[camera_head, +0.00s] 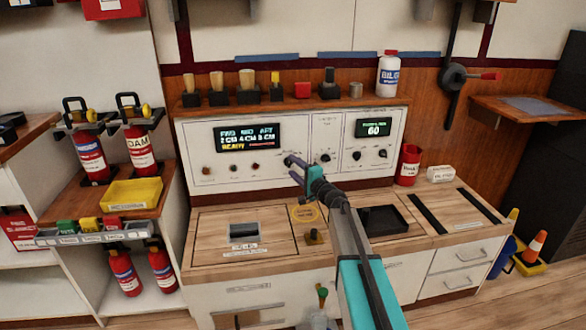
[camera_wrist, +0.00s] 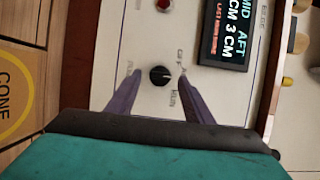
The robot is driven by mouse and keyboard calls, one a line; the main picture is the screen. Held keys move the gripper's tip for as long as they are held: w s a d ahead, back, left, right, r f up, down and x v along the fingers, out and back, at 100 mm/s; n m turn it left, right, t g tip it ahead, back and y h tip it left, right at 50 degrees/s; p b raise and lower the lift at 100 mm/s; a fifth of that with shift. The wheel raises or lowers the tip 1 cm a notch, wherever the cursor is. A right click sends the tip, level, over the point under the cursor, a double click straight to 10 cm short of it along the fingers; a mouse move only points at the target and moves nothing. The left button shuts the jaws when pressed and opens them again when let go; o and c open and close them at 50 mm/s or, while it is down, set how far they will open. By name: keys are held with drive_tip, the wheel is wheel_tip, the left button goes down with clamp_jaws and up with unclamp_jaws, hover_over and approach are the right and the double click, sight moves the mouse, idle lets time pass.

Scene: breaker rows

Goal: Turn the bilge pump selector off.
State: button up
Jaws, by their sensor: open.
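A black round selector knob (camera_wrist: 159,76) on the white panel shows in the wrist view. Printed words stand around it; one reads RUN, and one toward the display seems to read OFF. Its pointer direction is too small to tell. My gripper (camera_head: 296,166) is open at the panel face, right of the display. In the wrist view its two purple fingers lie on either side of the knob, with gaps visible; contact is not apparent. In the head view my gripper and arm cover this part of the panel.
A lit display (camera_head: 247,136) and a red button (camera_wrist: 163,4) are near the knob. Another black knob (camera_head: 325,157) sits just right of my gripper. Below are a wooden counter (camera_head: 215,219), a black tray (camera_head: 385,219) and a red mug (camera_head: 409,165). A bilge bottle (camera_head: 388,76) stands above.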

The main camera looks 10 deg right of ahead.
drive_tip(key=shift+w+a, duration=0.3)
drive_tip(key=shift+w, duration=0.25)
drive_tip(key=c, duration=1)
drive_tip(key=shift+n, duration=0.3)
drive_tip(key=n, duration=0.1)
drive_tip(key=n+g+h, duration=0.1)
drive_tip(key=n, duration=0.1)
drive_tip(key=shift+a+r, duration=0.1)
drive_tip(key=shift+r, duration=0.2)
drive_tip(key=shift+a+r+n+g+h+p, duration=0.1)
drive_tip(key=shift+n+g+h+p, duration=0.4)
drive_tip(key=shift+n, duration=0.4)
drive_tip(key=shift+n+g+h+p, duration=0.25)
drive_tip(key=shift+n+p, duration=0.35)
drive_tip(key=shift+n, duration=0.3)
drive_tip(key=shift+h, duration=0.25)
